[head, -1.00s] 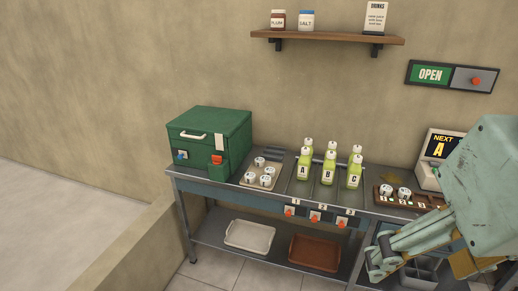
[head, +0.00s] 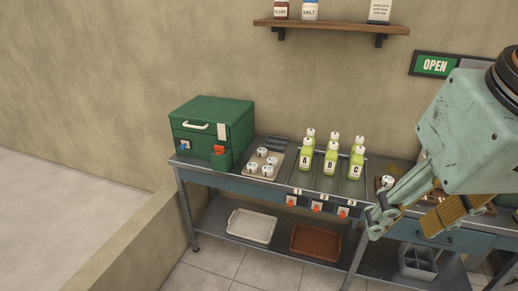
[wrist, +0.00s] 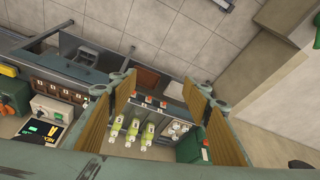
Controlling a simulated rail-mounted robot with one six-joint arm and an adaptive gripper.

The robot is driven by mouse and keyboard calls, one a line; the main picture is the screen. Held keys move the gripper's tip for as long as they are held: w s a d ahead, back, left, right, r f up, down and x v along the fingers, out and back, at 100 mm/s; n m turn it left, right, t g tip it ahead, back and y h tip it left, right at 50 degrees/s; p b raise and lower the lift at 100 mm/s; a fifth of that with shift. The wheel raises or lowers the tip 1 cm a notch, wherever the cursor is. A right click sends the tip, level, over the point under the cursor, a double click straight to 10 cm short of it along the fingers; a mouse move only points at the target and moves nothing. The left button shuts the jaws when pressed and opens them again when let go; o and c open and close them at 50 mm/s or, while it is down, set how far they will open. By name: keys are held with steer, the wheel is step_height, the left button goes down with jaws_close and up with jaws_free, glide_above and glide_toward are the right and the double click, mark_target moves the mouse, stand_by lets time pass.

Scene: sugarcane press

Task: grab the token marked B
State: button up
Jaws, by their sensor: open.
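Small white round tokens sit on a beige tray (head: 252,170) left of the bottles; their marks are too small to read. One more white token (head: 388,181) shows at the right end of the bench, partly hidden by my arm. I cannot tell which token is marked B. My gripper (head: 402,222) is open and empty in front of the bench's right part, apart from all tokens. In the wrist view, white tokens (wrist: 178,129) show between the spread fingers, well beyond them.
Green juice bottles (head: 330,160) labelled A, B and C stand mid-bench, with more behind. A green box (head: 212,125) stands at the left end. Red-fronted switches (head: 316,207) line the front edge. White (head: 250,226) and brown (head: 314,242) trays lie below.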

mark_target(252, 165)
steer(key=w+a+n+p, duration=0.1)
steer(key=w+a, duration=0.2)
steer(key=w, duration=0.9)
steer(key=w+a+n+y+p, duration=0.1)
steer(key=w+a, duration=0.3)
steer(key=w, duration=0.8)
steer(key=w+a+n+p, duration=0.1)
steer(key=w+a, duration=0.2)
steer(key=w, duration=0.9)
steer(key=w+a+f+p, duration=0.1)
steer(key=w+a+f, duration=0.4)
steer(key=w+f, duration=0.3)
steer(key=w+a+f+n+p, duration=0.1)
steer(key=w+a+f, duration=0.4)
steer(key=w+f, duration=0.3)
steer(key=w+a+f+n+y+p, duration=0.1)
steer(key=w+a+f, duration=0.4)
steer(key=w+f, duration=0.3)
steer(key=w, duration=0.3)
steer(key=shift+a+f, duration=0.25)
steer(key=shift+f, duration=0.15)
steer(key=shift+f, duration=0.1)
